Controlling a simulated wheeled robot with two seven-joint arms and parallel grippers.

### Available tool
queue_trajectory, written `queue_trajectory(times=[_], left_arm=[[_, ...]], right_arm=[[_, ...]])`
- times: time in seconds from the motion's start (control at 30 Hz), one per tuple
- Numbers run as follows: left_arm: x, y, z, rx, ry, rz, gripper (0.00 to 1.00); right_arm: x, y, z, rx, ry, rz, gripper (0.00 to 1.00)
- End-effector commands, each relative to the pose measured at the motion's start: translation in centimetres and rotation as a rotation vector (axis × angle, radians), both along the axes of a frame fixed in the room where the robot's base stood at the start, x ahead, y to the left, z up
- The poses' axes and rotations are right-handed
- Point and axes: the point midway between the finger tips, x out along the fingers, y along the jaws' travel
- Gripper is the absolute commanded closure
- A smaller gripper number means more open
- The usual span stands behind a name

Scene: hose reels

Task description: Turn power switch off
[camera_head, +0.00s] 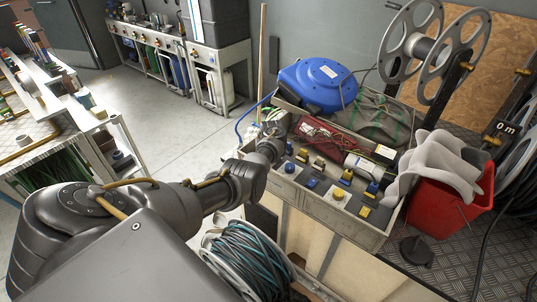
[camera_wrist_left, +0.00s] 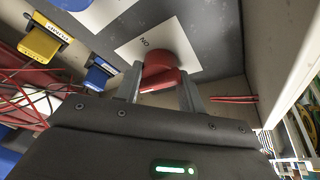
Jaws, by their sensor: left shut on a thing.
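A red rotary power switch (camera_wrist_left: 168,64) sits on a white label plate (camera_wrist_left: 190,47) marked "ON", seen upside down in the left wrist view. My left gripper (camera_wrist_left: 160,88) is shut on the switch, one finger on each side of its red handle. In the head view my left gripper (camera_head: 276,125) reaches to the far left end of the grey control panel (camera_head: 295,183), and my arm hides the switch there. My right gripper is in neither view.
Yellow and blue switches (camera_head: 338,194) line the panel front. Behind them are a red hose bundle (camera_head: 322,137), a blue hose reel (camera_head: 318,84) and a white cylinder (camera_head: 366,163). A red bucket (camera_head: 450,210) stands right. A cable reel (camera_head: 240,262) is below my arm.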

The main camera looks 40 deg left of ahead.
Motion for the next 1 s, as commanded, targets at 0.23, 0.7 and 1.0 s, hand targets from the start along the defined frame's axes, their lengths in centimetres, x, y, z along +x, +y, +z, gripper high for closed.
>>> queue_trajectory(times=[0.23, 0.7, 1.0], left_arm=[[0.23, 0.02, 0.28, 0.003, -0.007, 0.014, 0.84], [0.15, 0.01, 0.18, 0.001, -0.004, 0.013, 0.41], [-0.01, -0.1, 0.68, 0.003, -0.003, 0.014, 0.41]], right_arm=[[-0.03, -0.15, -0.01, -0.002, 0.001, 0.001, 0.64], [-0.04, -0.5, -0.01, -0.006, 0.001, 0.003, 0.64], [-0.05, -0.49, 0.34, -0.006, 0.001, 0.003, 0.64]])
